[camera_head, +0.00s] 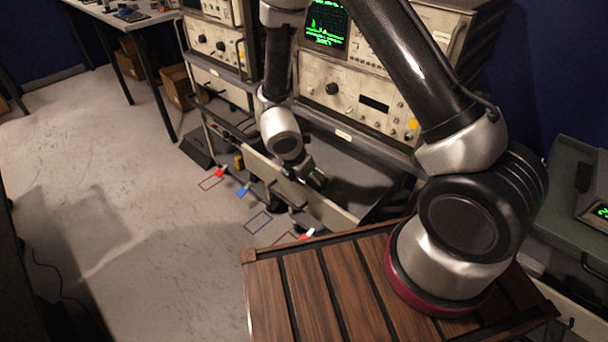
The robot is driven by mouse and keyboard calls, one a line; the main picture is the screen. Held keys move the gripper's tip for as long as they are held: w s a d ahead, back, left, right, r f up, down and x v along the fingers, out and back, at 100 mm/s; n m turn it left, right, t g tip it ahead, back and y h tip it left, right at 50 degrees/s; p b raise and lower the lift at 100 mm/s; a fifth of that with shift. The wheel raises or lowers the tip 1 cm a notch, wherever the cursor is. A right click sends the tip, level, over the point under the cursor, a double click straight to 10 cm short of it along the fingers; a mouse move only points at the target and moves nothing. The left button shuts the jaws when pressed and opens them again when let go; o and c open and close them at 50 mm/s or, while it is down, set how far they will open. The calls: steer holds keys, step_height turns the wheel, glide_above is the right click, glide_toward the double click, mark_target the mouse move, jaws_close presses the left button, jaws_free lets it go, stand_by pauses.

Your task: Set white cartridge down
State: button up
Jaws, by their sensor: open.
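I cannot pick out the white cartridge with certainty. A small white piece with a red part (307,235) lies low by the drawer front, partly cut off by my wooden-slatted top.
A red piece (218,173), a blue piece (243,190) and a yellow piece (239,161) are on the floor left of the drawer. A red outline (210,183) and a blue outline (257,222) mark the floor. The floor (110,190) further left is mostly clear.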

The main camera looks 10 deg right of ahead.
steer(key=v, duration=1.2)
steer(key=w+d+r+n+t+y, duration=0.1)
steer(key=w+r+n+t+y, duration=0.25)
steer(key=r+n, duration=0.55)
steer(key=w+d+r+n+t+y, duration=0.1)
steer(key=w+r+n+t+y, duration=0.25)
steer(key=r+n, duration=0.55)
steer(key=s+d+r+n+g+y, duration=0.2)
steer(key=s+d+r+n, duration=0.4)
steer(key=n, duration=0.6)
steer(key=s+d+r+n+g+h, duration=0.1)
steer(key=s+d+r+n+h, duration=0.1)
steer(key=s+d+n, duration=0.6)
steer(key=s+d+r+n+g+h, duration=0.2)
steer(key=s+d+n+h, duration=0.1)
steer(key=s+d+n, duration=0.5)
steer(key=shift+s+n, duration=0.55)
steer(key=shift+n, duration=0.05)
steer(key=shift+a, duration=0.1)
